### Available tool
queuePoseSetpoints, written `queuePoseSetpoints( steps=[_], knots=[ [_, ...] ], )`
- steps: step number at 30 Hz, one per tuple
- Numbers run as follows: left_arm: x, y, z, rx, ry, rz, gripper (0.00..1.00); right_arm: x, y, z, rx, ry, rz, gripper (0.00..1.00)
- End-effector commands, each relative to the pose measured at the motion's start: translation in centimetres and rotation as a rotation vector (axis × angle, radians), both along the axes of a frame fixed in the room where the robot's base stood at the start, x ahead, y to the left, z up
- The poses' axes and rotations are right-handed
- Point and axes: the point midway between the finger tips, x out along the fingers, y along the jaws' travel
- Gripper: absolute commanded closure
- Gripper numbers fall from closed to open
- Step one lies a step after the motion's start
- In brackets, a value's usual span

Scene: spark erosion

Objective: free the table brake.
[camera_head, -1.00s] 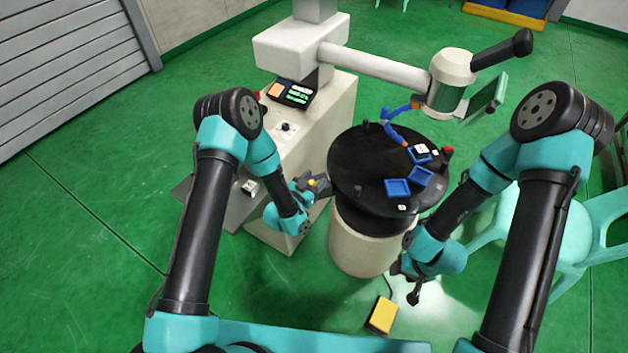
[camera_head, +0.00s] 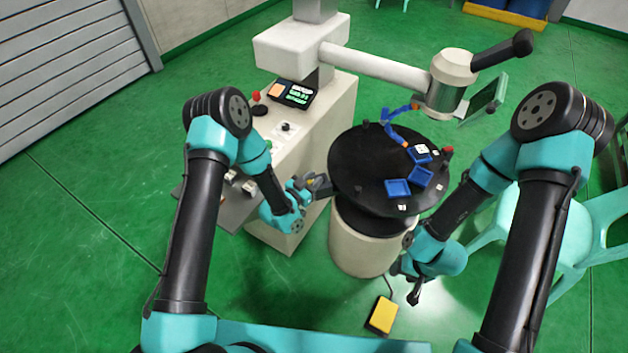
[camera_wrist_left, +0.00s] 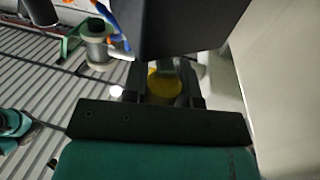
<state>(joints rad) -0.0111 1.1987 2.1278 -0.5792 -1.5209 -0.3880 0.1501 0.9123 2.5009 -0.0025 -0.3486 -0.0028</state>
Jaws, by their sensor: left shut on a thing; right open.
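The round black table (camera_head: 362,180) sits on a pale cylindrical base (camera_head: 356,245). My left gripper (camera_head: 323,186) is at the table's left edge, just beside the rim. In the left wrist view my left gripper (camera_wrist_left: 170,82) is shut on a yellow round knob (camera_wrist_left: 165,88), which looks like the table brake. The dark underside or edge of a large part (camera_wrist_left: 180,28) fills the view above it. In the head view the fingers and rim hide the knob. My right gripper (camera_head: 413,292) is open and empty, low at the right of the base.
Blue trays (camera_head: 398,188) and a jointed blue hose (camera_head: 396,130) are on the table. A pale machine cabinet (camera_head: 300,140) with a control panel (camera_head: 292,93) stands at left. A yellow pedal (camera_head: 382,315) lies on the floor. A turquoise stool (camera_head: 560,235) is at right.

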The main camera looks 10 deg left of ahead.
Motion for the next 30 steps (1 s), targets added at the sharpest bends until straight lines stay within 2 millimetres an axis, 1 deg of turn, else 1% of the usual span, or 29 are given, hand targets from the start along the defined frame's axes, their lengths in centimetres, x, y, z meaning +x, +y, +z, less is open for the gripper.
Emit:
queuePoseSetpoints(
  steps=[10, 11, 18, 26, 30],
  knots=[
    [0.06, 0.08, 0.01, 0.002, -0.001, -0.015, 0.97, 0.0, 0.0, 0.0, 0.0, 0.0, 0.0, 0.49],
    [0.06, 0.08, 0.01, 0.002, -0.001, -0.015, 0.72, 0.0, 0.0, 0.0, 0.0, 0.0, 0.0, 0.49],
    [0.05, 0.06, 0.01, 0.001, -0.001, -0.015, 0.49, 0.0, 0.0, 0.0, 0.0, 0.0, 0.0, 0.49],
    [-0.01, 0.09, 0.0, 0.001, -0.001, -0.015, 0.48, 0.0, 0.0, 0.0, 0.0, 0.0, 0.0, 0.49],
    [-0.44, 0.51, -0.03, 0.001, 0.001, -0.014, 0.48, 0.0, 0.0, 0.0, 0.0, 0.0, 0.0, 0.49]
  ],
)
